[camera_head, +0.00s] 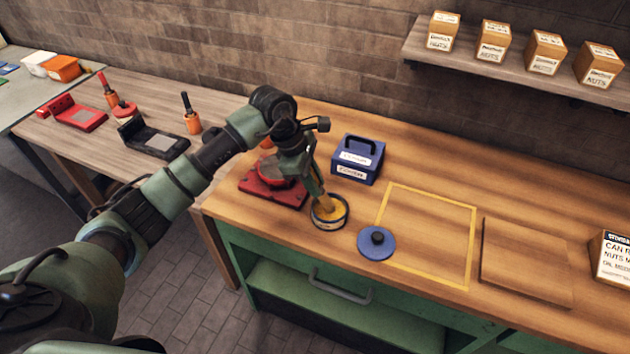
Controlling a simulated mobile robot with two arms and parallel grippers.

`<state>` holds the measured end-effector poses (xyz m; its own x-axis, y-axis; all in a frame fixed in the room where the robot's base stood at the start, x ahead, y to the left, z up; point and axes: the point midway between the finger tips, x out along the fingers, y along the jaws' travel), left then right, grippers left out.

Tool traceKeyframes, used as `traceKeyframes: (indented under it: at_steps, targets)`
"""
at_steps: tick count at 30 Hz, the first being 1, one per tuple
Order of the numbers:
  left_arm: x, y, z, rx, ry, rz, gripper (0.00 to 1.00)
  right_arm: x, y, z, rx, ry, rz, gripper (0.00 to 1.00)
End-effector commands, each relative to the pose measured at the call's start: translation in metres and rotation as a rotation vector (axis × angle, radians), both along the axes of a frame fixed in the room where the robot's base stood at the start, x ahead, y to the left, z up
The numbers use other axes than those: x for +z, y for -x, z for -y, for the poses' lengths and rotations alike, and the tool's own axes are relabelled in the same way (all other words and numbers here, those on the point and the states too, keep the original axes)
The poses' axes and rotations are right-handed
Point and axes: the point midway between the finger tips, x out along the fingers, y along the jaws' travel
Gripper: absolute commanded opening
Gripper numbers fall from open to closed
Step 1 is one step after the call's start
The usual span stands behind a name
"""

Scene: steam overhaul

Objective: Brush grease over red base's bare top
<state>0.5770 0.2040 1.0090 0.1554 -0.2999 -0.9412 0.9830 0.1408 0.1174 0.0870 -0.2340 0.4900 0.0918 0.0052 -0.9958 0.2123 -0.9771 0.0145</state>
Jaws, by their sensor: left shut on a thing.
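The red base (262,190) lies on the wooden workbench, with a round raised part on its plate. My left wrist hides part of its top, so I cannot tell how bare it is. An open round tin (342,219) with yellow contents stands just right of the base. My left gripper (317,190) is above the tin, shut on what looks like a brush (326,204). The brush's lower end is at the tin's mouth, and the gripper hides most of its handle. My right gripper is not in view.
A blue lid (376,244) lies beside the tin. A blue box (357,160) with a handle stands behind. Red and black parts stand on the left table (85,135).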

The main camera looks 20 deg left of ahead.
Motion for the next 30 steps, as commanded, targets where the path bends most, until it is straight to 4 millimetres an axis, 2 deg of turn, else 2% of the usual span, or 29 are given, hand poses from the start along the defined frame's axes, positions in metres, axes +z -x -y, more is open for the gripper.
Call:
traceKeyframes:
  at_steps: [22, 30]
  targets:
    - [0.064, -0.002, 0.0, 0.002, 0.002, 0.007, 0.0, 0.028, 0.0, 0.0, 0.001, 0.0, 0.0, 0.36]
    - [0.069, -0.001, 0.0, 0.002, 0.002, 0.006, 0.0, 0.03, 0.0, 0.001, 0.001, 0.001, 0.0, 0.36]
